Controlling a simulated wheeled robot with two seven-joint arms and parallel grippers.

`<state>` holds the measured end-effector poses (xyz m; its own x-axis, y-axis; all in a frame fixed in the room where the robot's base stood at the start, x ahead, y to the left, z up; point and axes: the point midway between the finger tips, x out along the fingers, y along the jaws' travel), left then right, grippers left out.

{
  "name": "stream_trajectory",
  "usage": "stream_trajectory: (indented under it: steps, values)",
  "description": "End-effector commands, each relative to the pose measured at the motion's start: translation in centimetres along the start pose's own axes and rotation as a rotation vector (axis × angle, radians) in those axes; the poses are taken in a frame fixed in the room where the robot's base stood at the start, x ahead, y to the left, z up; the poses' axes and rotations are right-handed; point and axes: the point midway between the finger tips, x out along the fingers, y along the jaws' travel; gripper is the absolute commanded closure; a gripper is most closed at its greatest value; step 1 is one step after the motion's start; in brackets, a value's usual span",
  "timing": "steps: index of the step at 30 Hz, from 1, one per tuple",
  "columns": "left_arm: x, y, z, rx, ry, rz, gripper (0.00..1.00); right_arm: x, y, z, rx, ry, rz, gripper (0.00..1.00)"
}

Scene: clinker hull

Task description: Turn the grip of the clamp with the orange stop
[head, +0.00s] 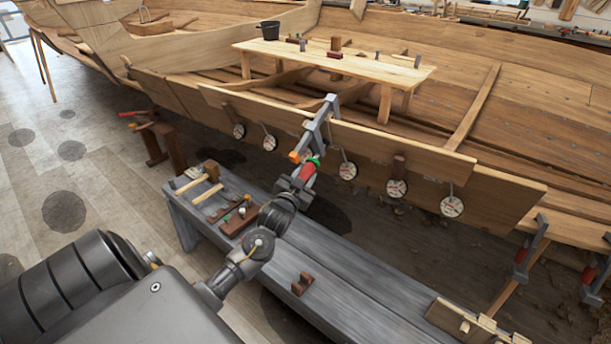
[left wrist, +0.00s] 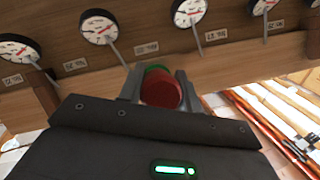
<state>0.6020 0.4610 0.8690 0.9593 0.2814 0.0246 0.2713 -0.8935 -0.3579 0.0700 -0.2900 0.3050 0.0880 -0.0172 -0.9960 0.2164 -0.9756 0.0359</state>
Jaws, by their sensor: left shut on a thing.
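The clamp (head: 328,112) is grey and sits over the top edge of the hull's upper plank. Its orange stop (head: 295,156) shows at its lower end, just left of the grip. The grip (head: 307,170) is red with a green end; in the left wrist view the red grip (left wrist: 160,91) and green part (left wrist: 155,69) show between the fingers. My left gripper (head: 301,178) is shut on the grip, reaching up from below. The fingers hide part of the grip. My right gripper is in neither view.
Several round dials (head: 348,171) hang along the plank near the clamp. A grey bench (head: 345,262) with wooden tools stands below my left arm. Two more clamps with red grips (head: 521,254) are at the far right. A wooden table (head: 370,68) stands inside the hull.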

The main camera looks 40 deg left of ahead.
Motion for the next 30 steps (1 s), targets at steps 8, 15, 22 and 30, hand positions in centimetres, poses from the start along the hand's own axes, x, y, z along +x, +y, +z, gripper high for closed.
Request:
stream_trajectory:
  steps: [8,15,22,30]
  values:
    - [0.0,0.0,-0.1,0.006,0.002,-0.003,0.89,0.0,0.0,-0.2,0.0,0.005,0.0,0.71]
    - [0.0,0.0,-0.1,0.005,0.002,-0.003,0.52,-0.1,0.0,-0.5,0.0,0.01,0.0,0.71]
    - [0.0,-0.1,0.0,0.005,0.001,-0.003,0.44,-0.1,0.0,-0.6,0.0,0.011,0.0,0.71]
    - [-1.6,0.0,0.1,0.005,0.0,-0.002,0.44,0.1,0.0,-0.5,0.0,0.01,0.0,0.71]
